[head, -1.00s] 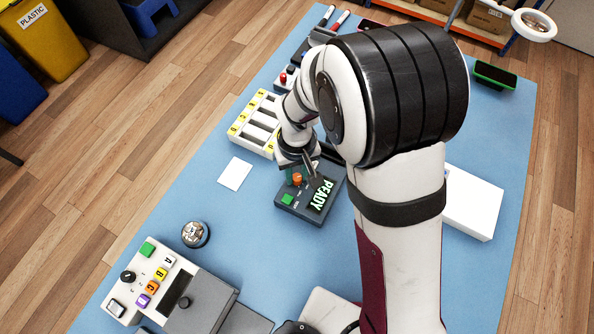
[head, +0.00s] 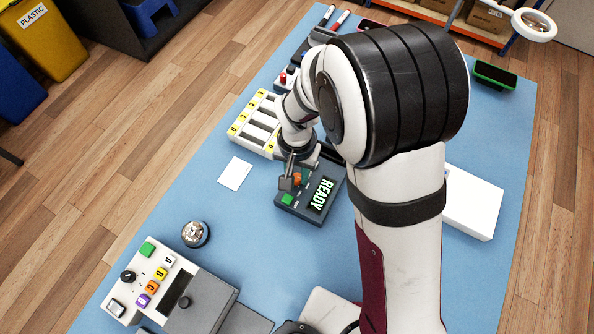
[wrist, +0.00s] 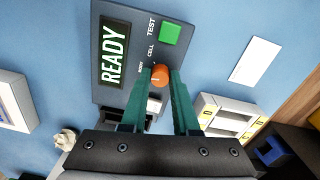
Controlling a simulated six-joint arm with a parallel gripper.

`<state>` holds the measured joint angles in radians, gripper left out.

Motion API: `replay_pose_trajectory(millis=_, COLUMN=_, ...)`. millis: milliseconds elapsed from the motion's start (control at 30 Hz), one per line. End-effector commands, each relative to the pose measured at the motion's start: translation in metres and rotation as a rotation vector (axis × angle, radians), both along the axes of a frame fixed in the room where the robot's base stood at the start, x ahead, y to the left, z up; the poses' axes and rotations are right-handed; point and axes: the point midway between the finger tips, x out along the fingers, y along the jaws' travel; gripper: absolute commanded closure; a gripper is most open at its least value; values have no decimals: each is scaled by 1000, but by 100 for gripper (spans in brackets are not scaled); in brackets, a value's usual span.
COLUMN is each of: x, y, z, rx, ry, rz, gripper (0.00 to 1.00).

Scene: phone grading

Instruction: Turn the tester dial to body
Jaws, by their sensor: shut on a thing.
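The tester (head: 285,208) is a dark grey box on the blue mat, with a lit display (head: 320,194) reading READY. It also fills the upper middle of the wrist view (wrist: 112,98). Its orange dial (wrist: 160,75) sits beside the labels BODY and CELL. The dial's pointer is too small to read surely. A green TEST button (wrist: 170,34) is next to it. My gripper (wrist: 160,77) has its two green fingers closed on either side of the dial. In the head view, my gripper (head: 290,182) is over the tester and the orange dial (head: 297,179) shows beside it.
A white slotted tray with yellow labels (head: 238,139) stands behind the tester. A white card (head: 235,173) and a bell (head: 195,234) lie to the left. A button panel with a grey box (head: 150,258) is at the front left. A white box (head: 472,204) is at the right.

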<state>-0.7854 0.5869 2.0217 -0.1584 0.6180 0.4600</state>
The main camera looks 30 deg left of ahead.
Motion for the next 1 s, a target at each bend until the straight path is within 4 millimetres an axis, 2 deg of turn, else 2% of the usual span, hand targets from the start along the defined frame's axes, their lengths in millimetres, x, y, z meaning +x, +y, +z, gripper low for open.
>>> replay_pose_trajectory(millis=367, x=0, y=0, z=1, rx=0, ry=0, rz=-147, gripper=100)
replay_pose_trajectory(millis=900, x=0, y=0, z=1, rx=0, ry=0, rz=-169, gripper=100)
replay_pose_trajectory(millis=933, x=0, y=0, z=1, rx=1, ry=0, rz=-169, gripper=66)
replay_pose_trajectory(millis=1000, x=0, y=0, z=1, rx=1, ry=0, rz=-168, gripper=53)
